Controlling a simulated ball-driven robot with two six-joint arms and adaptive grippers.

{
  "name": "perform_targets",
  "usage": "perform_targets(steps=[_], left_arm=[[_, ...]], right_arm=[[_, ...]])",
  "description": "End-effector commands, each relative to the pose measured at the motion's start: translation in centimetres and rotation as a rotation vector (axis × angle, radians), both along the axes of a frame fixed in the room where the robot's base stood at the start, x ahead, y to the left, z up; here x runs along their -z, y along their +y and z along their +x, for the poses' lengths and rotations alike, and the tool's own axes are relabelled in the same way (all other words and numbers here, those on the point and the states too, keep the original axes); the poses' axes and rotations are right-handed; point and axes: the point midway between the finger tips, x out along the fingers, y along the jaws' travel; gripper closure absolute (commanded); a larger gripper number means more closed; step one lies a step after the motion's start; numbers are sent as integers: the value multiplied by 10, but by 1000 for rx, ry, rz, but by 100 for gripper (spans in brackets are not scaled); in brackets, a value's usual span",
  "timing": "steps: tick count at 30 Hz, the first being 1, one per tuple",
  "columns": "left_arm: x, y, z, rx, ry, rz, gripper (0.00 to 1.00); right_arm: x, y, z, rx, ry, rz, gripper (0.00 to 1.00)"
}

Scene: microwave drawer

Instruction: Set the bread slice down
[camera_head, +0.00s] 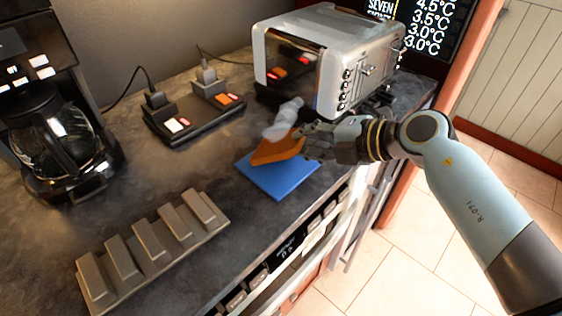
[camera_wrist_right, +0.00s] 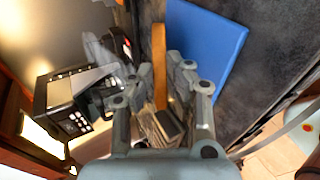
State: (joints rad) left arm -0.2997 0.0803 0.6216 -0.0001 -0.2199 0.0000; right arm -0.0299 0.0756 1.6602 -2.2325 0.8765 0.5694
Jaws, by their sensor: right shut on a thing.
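The bread slice (camera_head: 277,150) is a flat orange-brown piece. My right gripper (camera_head: 310,143) is shut on its right side in the head view. The slice is tilted and overlaps the far part of a blue square mat (camera_head: 279,182); I cannot tell whether its lower edge touches the mat. In the right wrist view the slice (camera_wrist_right: 159,62) shows edge-on between the fingers of the right gripper (camera_wrist_right: 163,84), beside the blue mat (camera_wrist_right: 207,45). My left gripper is in neither view.
A silver toaster (camera_head: 335,45) stands behind the mat, with a blurry grey object (camera_head: 284,120) between them. A socket strip (camera_head: 195,116) and coffee maker (camera_head: 55,140) stand left. A grey slotted rack (camera_head: 152,250) lies at the front left. Dark counter is clear between rack and mat.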

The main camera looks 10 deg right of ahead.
Motion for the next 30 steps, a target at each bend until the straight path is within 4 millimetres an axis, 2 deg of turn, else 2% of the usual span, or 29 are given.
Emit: perform_targets(steps=[1, 2, 5, 14, 30], left_arm=[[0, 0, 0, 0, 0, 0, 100], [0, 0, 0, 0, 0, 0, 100], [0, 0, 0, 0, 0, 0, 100], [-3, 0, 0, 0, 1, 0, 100], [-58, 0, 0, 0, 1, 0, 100]], right_arm=[[0, 0, 0, 0, 0, 0, 100], [0, 0, 0, 0, 0, 0, 84], [0, 0, 0, 0, 0, 0, 71], [-2, -1, -2, 0, 1, -1, 71], [-37, -41, -47, 0, 2, -3, 71]])
